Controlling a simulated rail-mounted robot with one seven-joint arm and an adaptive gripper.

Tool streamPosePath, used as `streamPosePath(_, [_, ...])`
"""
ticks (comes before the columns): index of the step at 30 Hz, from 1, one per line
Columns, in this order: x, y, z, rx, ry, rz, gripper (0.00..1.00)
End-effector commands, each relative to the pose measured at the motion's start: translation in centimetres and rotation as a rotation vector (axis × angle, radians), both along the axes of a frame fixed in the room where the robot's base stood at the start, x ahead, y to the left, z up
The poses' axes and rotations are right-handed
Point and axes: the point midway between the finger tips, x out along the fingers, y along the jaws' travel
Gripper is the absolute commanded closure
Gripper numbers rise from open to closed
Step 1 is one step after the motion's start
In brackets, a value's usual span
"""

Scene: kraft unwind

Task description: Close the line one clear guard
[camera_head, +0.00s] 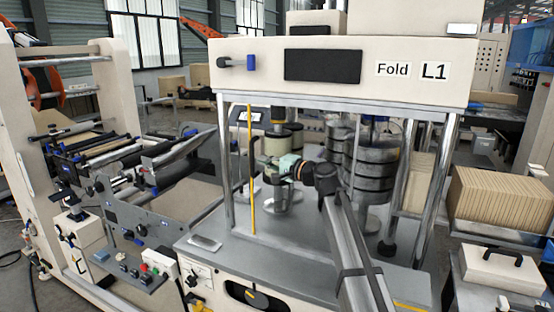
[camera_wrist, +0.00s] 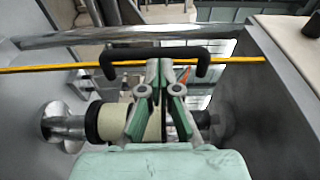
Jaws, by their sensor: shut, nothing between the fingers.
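The line one machine carries a "Fold L1" sign (camera_head: 412,70). A clear guard shows mainly by its yellow edge strip (camera_head: 252,200), which stands upright in the machine's front opening; the clear panel itself is hard to make out. In the wrist view the yellow strip (camera_wrist: 50,67) runs across, with a black bar handle (camera_wrist: 120,54) beside it. My gripper (camera_head: 264,162) is inside the machine frame, pointing left toward the strip. In the wrist view my gripper (camera_wrist: 162,66) has its fingers together and empty, at the handle. I cannot tell whether they touch it.
Metal posts (camera_head: 433,185) frame the opening, and my arm reaches in between them. Dark stacked rollers (camera_head: 370,165) stand close behind my arm. A cream roller (camera_wrist: 112,117) lies just below the fingers in the wrist view. A grey deck (camera_head: 275,258) spreads below.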

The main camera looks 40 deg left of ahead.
Motion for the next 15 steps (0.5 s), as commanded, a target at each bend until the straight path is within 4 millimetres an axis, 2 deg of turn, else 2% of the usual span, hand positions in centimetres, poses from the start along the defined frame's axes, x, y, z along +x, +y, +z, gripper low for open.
streamPosePath(1, [0.0,0.7,0.2,-0.001,0.001,0.001,1.00])
streamPosePath(6, [-0.1,1.6,0.0,-0.001,0.000,0.000,1.00])
streamPosePath(15, [-0.2,1.8,-0.1,0.000,0.000,0.000,1.00])
